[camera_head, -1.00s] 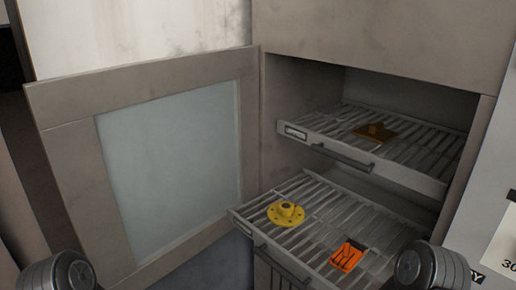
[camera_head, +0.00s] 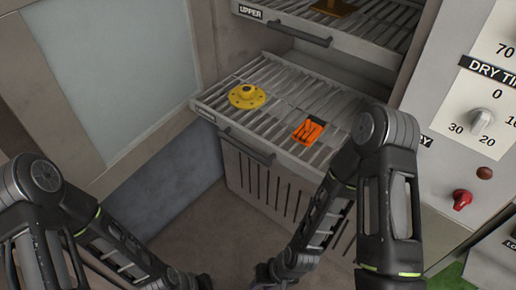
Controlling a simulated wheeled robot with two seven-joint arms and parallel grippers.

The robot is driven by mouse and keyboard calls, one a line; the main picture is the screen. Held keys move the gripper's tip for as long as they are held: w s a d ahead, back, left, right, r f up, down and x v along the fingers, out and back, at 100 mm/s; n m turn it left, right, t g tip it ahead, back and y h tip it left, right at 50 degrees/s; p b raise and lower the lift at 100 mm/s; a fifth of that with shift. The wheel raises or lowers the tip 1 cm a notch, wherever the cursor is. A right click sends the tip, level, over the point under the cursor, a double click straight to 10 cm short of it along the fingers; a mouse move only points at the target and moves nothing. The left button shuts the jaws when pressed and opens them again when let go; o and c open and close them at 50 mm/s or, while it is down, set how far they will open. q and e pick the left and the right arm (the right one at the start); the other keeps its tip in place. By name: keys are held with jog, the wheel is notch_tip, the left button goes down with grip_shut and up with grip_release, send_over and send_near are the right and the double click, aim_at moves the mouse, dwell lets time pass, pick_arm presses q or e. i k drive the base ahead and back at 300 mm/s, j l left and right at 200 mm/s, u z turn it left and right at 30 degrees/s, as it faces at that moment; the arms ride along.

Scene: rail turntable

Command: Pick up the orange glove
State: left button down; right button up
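The orange glove (camera_head: 309,131) lies on the slatted lower rack (camera_head: 212,103), towards its front right. It looks like a small flat orange piece with dark gaps; its fine shape is hard to make out. My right arm reaches down from the right, and its gripper end (camera_head: 284,268) is low in the picture, below and in front of the rack, away from the glove. My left gripper end (camera_head: 188,281) is at the bottom edge, further left and also away from the glove. The fingers of both are not clearly visible.
A yellow flanged part (camera_head: 246,96) sits left of the glove. The upper rack (camera_head: 300,30), above, holds a brown piece (camera_head: 333,6). An open cabinet door (camera_head: 105,75) stands left. A control panel (camera_head: 475,100) with a dial and red knob (camera_head: 462,199) is right.

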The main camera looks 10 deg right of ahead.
aim_at(307, 133)
jog(key=z, duration=2.55)
jog(key=j+z, duration=0.1)
jog(key=z, duration=0.25)
jog(key=k+j, duration=0.75)
jog(key=j, duration=0.15)
